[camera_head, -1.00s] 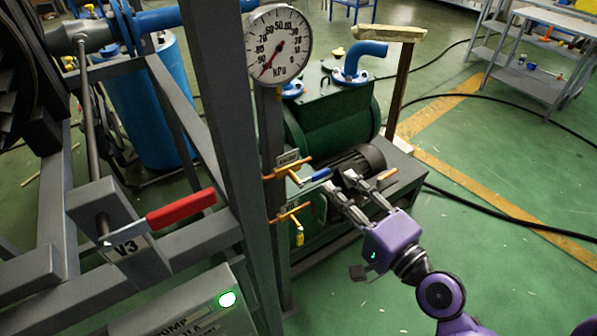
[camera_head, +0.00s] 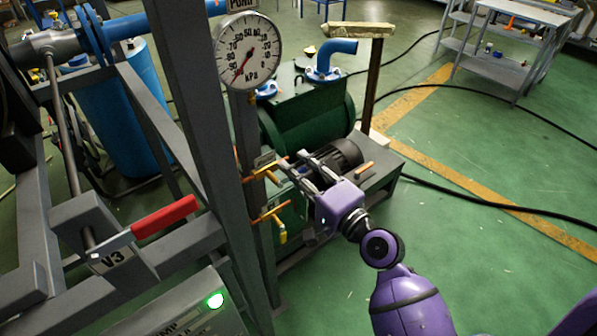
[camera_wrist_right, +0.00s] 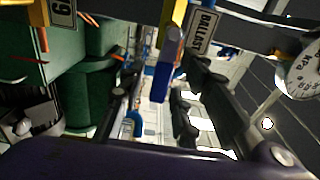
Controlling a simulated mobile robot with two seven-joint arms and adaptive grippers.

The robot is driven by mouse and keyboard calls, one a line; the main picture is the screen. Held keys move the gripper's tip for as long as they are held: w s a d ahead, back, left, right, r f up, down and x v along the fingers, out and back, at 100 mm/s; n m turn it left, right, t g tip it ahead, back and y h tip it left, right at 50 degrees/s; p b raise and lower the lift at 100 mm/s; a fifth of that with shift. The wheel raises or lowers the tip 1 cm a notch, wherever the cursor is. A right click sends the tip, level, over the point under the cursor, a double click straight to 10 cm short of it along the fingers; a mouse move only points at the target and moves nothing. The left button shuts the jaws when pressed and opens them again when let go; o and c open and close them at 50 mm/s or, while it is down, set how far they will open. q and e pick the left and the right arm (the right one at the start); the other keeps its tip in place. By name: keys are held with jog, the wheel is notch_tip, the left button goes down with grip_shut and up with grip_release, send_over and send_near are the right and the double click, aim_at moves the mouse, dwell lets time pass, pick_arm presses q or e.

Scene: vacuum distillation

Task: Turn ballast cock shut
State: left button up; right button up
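The ballast cock is a brass valve (camera_head: 266,168) with a blue lever, on copper pipe behind the grey post. Its blue lever (camera_wrist_right: 163,80) shows in the right wrist view, beside the BALLAST tag (camera_wrist_right: 203,32); in the head view my gripper mostly hides it. My right gripper (camera_head: 303,168) is at the cock, fingers apart. In the wrist view the lever lies between the two fingers, with gaps visible on both sides. My left gripper is out of view.
A pressure gauge (camera_head: 248,50) is mounted above. The red-handled V3 valve (camera_head: 165,216) and grey frame stand at left. The green pump (camera_head: 305,115) and its motor are behind. Floor at right is open.

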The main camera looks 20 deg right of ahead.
jog(key=c, duration=0.5)
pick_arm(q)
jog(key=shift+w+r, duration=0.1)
pick_arm(e)
grip_shut()
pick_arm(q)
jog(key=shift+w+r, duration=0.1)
